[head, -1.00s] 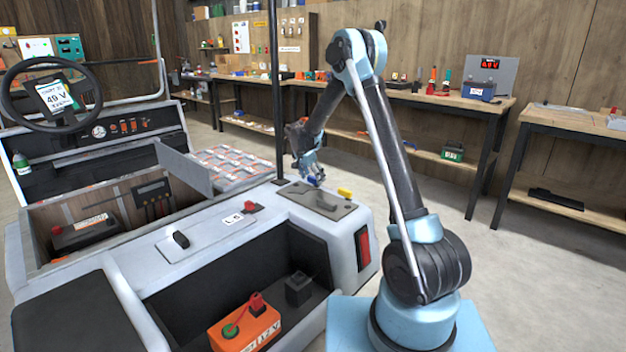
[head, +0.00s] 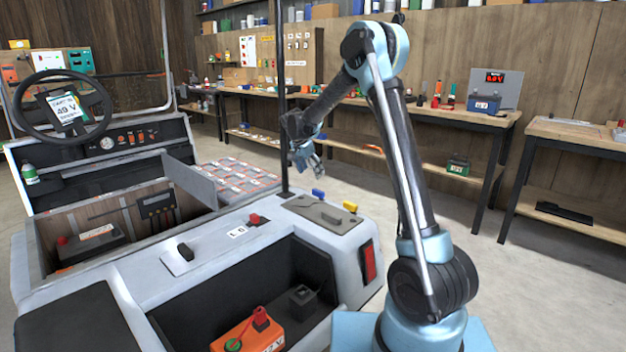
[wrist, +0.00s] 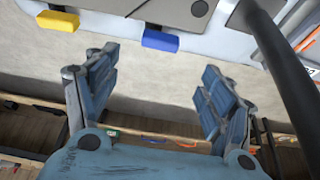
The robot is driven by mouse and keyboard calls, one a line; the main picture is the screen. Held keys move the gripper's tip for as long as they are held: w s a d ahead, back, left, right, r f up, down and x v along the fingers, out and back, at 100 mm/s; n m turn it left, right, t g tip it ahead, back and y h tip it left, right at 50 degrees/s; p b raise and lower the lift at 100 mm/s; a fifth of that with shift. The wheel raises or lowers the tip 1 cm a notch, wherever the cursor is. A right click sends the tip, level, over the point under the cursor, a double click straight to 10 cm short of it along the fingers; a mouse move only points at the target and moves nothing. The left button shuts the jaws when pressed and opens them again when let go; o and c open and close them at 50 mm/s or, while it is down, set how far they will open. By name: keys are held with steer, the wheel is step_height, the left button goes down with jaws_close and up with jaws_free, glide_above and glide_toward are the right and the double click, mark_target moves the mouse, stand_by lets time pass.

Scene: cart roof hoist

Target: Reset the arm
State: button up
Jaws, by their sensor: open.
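My gripper (head: 308,162) is raised above the rear edge of the cart (head: 225,240), with nothing held. In the wrist view my gripper (wrist: 160,62) has its two blue fingers spread wide apart with bare floor between them. A blue block (head: 318,195) and a yellow block (head: 350,206) sit at the edge of the grey panel (head: 310,212) on the cart's rear deck. In the wrist view the blue block (wrist: 160,40) lies beyond the fingertips, apart from them, and the yellow block (wrist: 58,21) is at upper left.
A dark upright post (head: 281,100) stands on the cart close to the left of my gripper. An orange battery (head: 247,336) sits in the cart's open bay. Workbenches (head: 440,115) line the back wall. Open floor (head: 400,185) lies between cart and benches.

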steer(key=shift+r, duration=0.15)
steer(key=s+d+r+n, duration=0.1)
steer(key=s+d+r, duration=0.2)
steer(key=s+d, duration=0.5)
steer(key=s+d+r+n+g+y, duration=0.1)
steer(key=s+d+r+n, duration=0.1)
steer(key=s+d+r, duration=0.35)
steer(key=s+d+r+n, duration=0.1)
steer(key=s+d+r, duration=0.1)
steer(key=s+d, duration=0.75)
steer(key=s+d+f+n, duration=0.1)
steer(key=s+f, duration=0.3)
steer(key=s, duration=0.5)
steer(key=s+d+f+n+y, duration=0.1)
steer(key=s+d+f, duration=0.3)
steer(key=s, duration=0.5)
steer(key=s+d+f+n, duration=0.2)
steer(key=s+d+f, duration=0.1)
steer(key=s, duration=0.7)
steer(key=shift+d+f+y, duration=0.25)
steer(key=shift+f+y, duration=0.15)
steer(key=shift+f, duration=0.4)
